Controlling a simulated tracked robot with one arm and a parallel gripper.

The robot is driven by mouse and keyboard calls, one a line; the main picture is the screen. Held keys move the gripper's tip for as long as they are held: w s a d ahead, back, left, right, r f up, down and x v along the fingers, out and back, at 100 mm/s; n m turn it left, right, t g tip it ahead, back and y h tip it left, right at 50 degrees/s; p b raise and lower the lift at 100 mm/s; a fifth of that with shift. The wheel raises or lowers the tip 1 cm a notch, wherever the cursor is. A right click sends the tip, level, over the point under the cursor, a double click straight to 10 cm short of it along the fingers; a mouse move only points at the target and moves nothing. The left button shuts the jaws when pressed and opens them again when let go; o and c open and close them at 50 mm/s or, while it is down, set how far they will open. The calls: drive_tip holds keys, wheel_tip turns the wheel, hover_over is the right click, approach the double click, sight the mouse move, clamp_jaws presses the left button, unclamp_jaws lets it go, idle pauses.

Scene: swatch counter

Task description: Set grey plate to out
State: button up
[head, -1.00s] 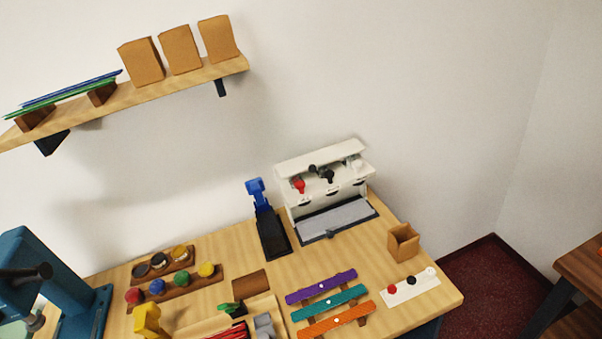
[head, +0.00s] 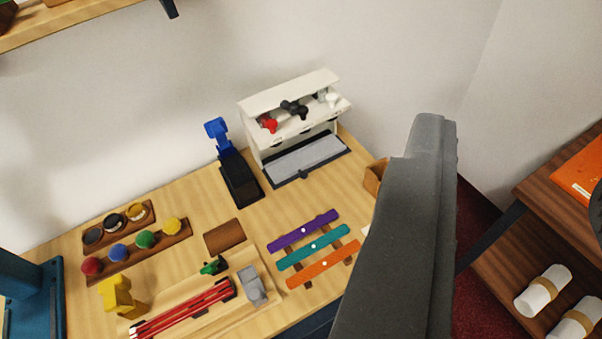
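A grey plate (head: 305,158) with a dark rim and a small dark knob at its front edge lies low at the front of a white dispenser unit (head: 262,142) on the counter. The plate reaches forward from under the unit; whether its back part is still beneath it is hard to tell. Red, black and white taps show in the unit's upper opening. A large dark grey part of my arm stands in the right half of the view, to the right of the plate and apart from it. No fingertips of my gripper can be made out.
A black stand with a blue top (head: 217,133) stands just left of the plate. Purple, teal and orange strips (head: 313,246) lie in front. A small brown box (head: 374,177) is partly hidden by my arm. A wooden shelf (head: 60,22) hangs at upper left.

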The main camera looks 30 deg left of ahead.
drive_tip(key=w+a+f+m+g+y+p, duration=0.1)
drive_tip(key=w+a+f+m+p, duration=0.1)
drive_tip(key=w, duration=0.4)
drive_tip(key=w+a+f+m+g+y+p, duration=0.1)
drive_tip(key=w+a+f+m+g+p, duration=0.1)
drive_tip(key=w, duration=0.5)
drive_tip(key=m+g+y+p, duration=0.2)
drive_tip(key=m+g+p, duration=0.8)
drive_tip(key=m, duration=0.4)
hover_over(305, 174)
drive_tip(key=s+d, duration=0.3)
drive_tip(key=d, duration=0.2)
wheel_tip(305, 174, down, 37)
drive_tip(key=x, duration=1.2)
drive_tip(key=shift+w+a+f+p, duration=0.15)
drive_tip(key=shift+w+a+p, duration=0.1)
drive_tip(key=shift+a+p, duration=0.15)
clamp_jaws()
